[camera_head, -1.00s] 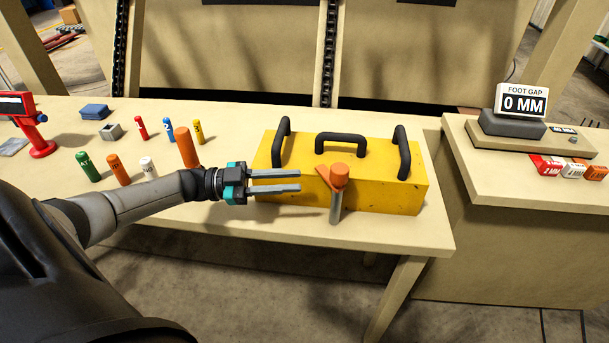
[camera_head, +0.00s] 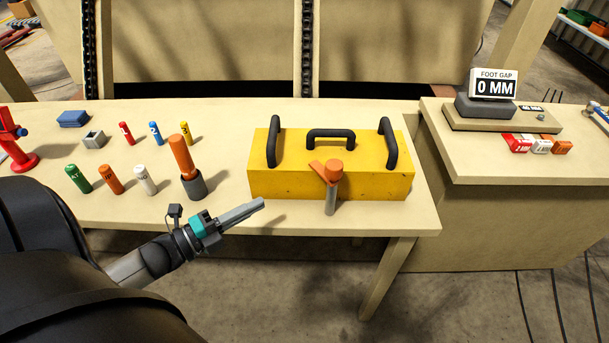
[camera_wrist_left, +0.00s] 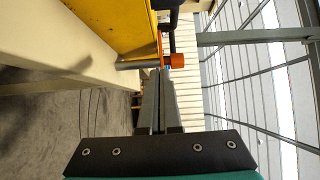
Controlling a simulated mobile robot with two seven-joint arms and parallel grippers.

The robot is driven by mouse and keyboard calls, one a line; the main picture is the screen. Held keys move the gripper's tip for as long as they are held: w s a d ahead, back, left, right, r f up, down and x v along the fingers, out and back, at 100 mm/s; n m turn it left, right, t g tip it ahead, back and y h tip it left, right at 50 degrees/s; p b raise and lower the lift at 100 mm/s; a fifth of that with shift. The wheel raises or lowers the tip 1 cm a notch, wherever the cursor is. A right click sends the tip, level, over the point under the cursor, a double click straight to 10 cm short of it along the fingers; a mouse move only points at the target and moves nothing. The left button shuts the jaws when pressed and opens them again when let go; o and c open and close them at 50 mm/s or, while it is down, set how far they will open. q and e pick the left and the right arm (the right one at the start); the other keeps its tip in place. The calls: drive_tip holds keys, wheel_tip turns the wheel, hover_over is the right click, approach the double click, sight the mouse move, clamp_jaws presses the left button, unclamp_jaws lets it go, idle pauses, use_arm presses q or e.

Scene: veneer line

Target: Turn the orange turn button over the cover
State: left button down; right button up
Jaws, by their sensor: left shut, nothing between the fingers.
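The yellow cover (camera_head: 285,180) is a box with black handles, standing near the table's front edge. The orange turn button (camera_head: 333,168) sits on a grey post (camera_head: 330,200) at the cover's front; its flat arm points left and slightly back, overlapping the cover's front top edge in the picture. My left gripper (camera_head: 262,203) is shut and empty, left of the button and apart from it, in front of the table edge. In the left wrist view the shut fingers (camera_wrist_left: 163,75) point toward the button (camera_wrist_left: 178,60) and post (camera_wrist_left: 135,65), with the cover (camera_wrist_left: 110,25) beyond. My right gripper is not in view.
Left on the table (camera_head: 225,150) stand several coloured cylinders, including an orange-topped one in a dark holder (camera_head: 194,186), and a red stand (camera_head: 18,150). A foot gap display (camera_head: 494,84) reads 0 MM on the right bench. The space before the table edge is clear.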

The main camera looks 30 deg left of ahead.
sight(317, 173)
use_arm(q)
drive_tip(key=x, duration=1.4)
drive_tip(key=shift+s, duration=0.1)
